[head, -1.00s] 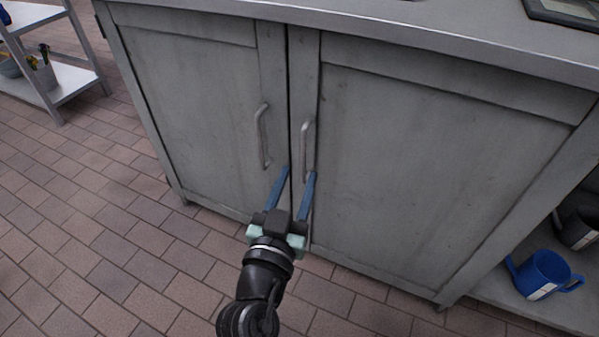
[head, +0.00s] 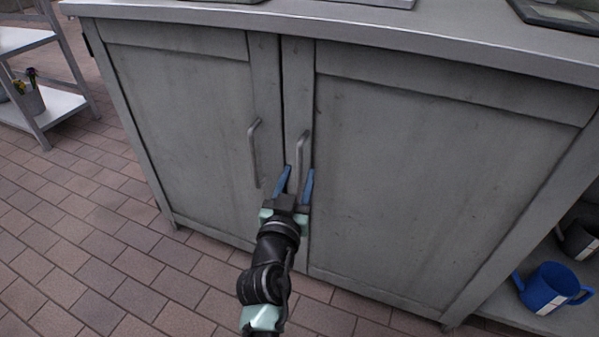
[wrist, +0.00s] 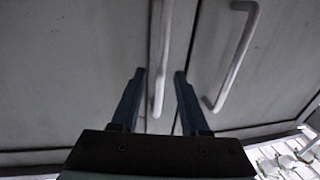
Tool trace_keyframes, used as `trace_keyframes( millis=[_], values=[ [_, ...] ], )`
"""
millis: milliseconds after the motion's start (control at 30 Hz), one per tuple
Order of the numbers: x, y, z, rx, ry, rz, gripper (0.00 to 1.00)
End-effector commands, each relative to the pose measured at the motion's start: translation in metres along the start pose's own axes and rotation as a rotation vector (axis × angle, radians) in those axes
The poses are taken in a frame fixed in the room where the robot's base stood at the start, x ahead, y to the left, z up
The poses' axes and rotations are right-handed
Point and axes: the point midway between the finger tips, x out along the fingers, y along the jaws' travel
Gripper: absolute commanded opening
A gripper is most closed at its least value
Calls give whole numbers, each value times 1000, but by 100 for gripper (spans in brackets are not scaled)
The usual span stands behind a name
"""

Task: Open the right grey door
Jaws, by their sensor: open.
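The right grey door (head: 430,180) is closed, with a slim vertical metal handle (head: 302,150) near its left edge. The left grey door (head: 185,125) is also closed, with its own handle (head: 253,155). My gripper (head: 298,170) is open, its blue fingers at the lower part of the right door's handle. In the wrist view, one handle (wrist: 160,65) runs between the two open fingers of my gripper (wrist: 160,73), and the other handle (wrist: 235,60) is outside them, to the right. I cannot tell whether either finger touches the handle.
The grey countertop (head: 350,32) overhangs the doors. A metal shelf unit (head: 60,105) stands at far left. Tiled floor (head: 90,220) in front is clear.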

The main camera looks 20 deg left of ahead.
Motion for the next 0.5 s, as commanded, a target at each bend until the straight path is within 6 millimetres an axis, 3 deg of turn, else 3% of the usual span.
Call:
trace_keyframes(
  millis=[200,500],
  values=[
    [18,0,1,0,0,0,45],
    [20,0,0,0,0,-1,45]
  ],
)
